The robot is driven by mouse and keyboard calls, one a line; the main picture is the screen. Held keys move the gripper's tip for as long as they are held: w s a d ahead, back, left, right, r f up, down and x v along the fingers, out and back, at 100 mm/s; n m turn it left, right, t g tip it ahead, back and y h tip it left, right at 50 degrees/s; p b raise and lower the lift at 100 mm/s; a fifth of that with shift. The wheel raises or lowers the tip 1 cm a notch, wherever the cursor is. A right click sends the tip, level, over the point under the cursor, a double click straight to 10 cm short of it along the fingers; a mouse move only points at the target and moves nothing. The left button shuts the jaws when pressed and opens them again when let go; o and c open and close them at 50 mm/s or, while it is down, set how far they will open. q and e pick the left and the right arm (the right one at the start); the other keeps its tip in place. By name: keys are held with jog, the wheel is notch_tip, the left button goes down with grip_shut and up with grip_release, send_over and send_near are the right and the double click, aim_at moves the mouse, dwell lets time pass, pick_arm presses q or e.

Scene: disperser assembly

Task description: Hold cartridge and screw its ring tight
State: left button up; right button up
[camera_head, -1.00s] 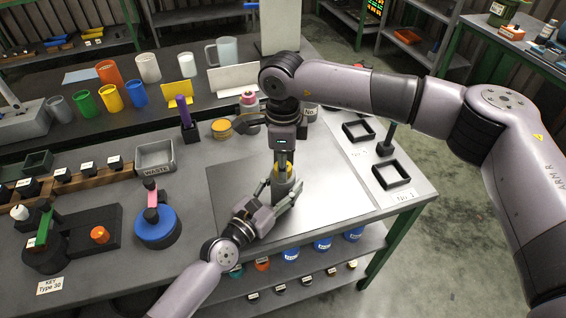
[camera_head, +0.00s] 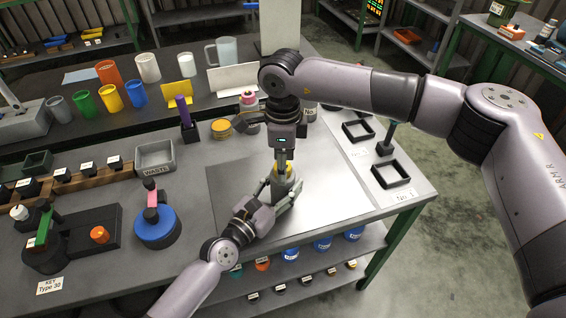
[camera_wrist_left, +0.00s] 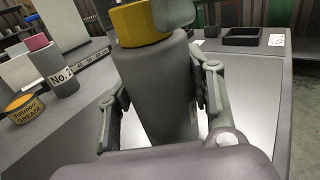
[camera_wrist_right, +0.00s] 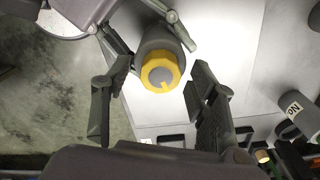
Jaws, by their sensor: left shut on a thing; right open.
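The cartridge is a grey cylinder standing upright over the silver plate; it fills the middle of the left wrist view (camera_wrist_left: 165,95). Its yellow ring (camera_wrist_right: 160,72) sits on its top end and also shows in the left wrist view (camera_wrist_left: 140,24). My left gripper (camera_head: 285,188) is shut on the cartridge body, one finger on each side. My right gripper (camera_wrist_right: 157,80) points down from above, open, with its fingers on either side of the ring and gaps between. In the head view the right gripper partly hides the ring.
The silver work plate (camera_head: 235,200) is mostly clear. A yellow grease tin (camera_head: 221,128) and a purple-topped holder (camera_head: 186,118) stand behind it. Square black frames (camera_head: 391,175) lie to the right. A blue round fixture (camera_head: 156,228) and a waste tray (camera_head: 156,156) are at the left.

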notch_tip(320, 180, up, 12)
jog(key=shift+f, duration=0.2)
dwell(0.4)
pick_arm(q)
jog(key=o, duration=1.7)
